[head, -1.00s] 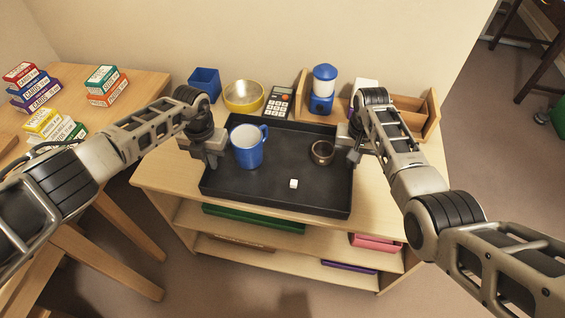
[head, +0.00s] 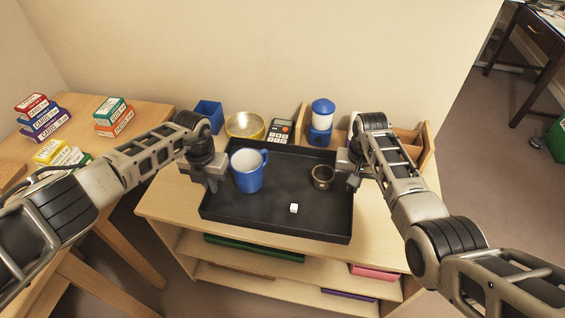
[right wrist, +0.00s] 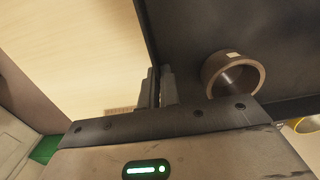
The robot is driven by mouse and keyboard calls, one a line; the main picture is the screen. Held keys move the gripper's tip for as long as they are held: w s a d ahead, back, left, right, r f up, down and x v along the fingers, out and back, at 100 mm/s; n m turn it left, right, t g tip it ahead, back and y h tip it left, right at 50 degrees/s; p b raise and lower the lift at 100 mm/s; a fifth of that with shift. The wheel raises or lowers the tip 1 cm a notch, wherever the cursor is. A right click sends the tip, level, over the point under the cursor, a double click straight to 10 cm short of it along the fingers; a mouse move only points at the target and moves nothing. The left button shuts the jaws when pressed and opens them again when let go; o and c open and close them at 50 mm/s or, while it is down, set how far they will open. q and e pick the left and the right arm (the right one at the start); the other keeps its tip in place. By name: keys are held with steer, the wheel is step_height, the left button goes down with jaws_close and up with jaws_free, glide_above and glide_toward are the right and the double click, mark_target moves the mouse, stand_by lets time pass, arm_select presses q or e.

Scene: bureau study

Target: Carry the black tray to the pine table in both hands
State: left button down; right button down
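The black tray (head: 270,222) lies level on top of a light wood shelf unit (head: 380,245). On it are a blue mug (head: 248,172), a small brown cup (head: 322,177) and a small white cube (head: 294,208). My left gripper (head: 212,182) is at the tray's left wall and looks closed on it. My right gripper (head: 352,172) is at the right wall; in the right wrist view its fingers (right wrist: 160,88) pinch the tray's wall, with the brown cup (right wrist: 233,75) close by inside. A light, pine-coloured table (head: 150,112) stands at the left, partly hidden by my left arm.
Card boxes (head: 42,118) stand in stacks on the left table. Open floor (head: 455,150) lies at the right.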

arm_select(q)
steer(key=shift+r, duration=0.2)
arm_select(e)
steer(key=shift+r, duration=0.15)
